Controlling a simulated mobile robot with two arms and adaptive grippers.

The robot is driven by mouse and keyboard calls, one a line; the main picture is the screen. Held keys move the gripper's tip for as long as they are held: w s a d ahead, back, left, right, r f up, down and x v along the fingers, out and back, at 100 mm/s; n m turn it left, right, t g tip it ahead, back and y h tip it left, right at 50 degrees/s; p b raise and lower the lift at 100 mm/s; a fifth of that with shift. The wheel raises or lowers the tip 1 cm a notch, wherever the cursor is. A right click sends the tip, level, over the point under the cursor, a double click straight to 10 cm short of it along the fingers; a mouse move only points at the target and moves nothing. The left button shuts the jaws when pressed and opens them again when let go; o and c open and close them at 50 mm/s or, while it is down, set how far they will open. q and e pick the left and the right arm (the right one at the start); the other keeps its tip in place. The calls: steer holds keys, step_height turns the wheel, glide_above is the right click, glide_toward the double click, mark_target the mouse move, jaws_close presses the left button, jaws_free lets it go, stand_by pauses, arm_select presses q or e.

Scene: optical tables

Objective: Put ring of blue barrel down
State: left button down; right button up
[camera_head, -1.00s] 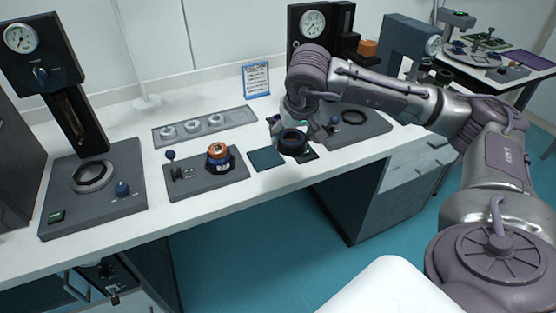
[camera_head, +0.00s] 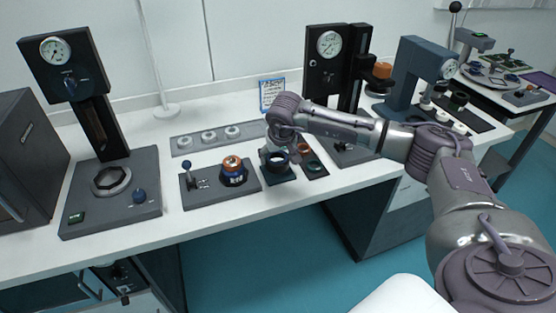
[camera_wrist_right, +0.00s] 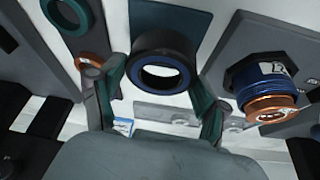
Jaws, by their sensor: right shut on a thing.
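My right gripper (camera_head: 277,150) is shut on a dark ring (camera_head: 278,159) with a blue inner rim. In the right wrist view the ring (camera_wrist_right: 163,45) sits between the two fingers (camera_wrist_right: 160,85). The ring is over a small teal mat (camera_head: 280,178), which also shows behind it in the wrist view (camera_wrist_right: 180,22). I cannot tell whether the ring touches the mat. The blue barrel (camera_head: 234,177) with a copper-coloured top stands upright on a grey base plate to the left; it also shows at right in the wrist view (camera_wrist_right: 250,76). My left gripper is not in view.
A grey tray with several white rings (camera_head: 208,136) lies behind. An orange ring (camera_head: 304,149) is close to the right of my gripper, on a dark mat. A gauge press (camera_head: 112,200) stands at left, others at right. The front bench edge is clear.

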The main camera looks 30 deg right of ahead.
step_height(320, 180, down, 2)
steer(key=shift+f, duration=0.3)
steer(key=o, duration=1.4)
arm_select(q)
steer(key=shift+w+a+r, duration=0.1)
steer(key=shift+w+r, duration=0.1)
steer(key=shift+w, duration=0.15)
arm_select(e)
steer(key=shift+r, duration=0.15)
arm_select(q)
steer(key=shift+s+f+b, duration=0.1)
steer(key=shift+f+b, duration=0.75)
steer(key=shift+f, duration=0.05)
arm_select(e)
steer(key=v, duration=1.2)
steer(key=shift+d, duration=0.1)
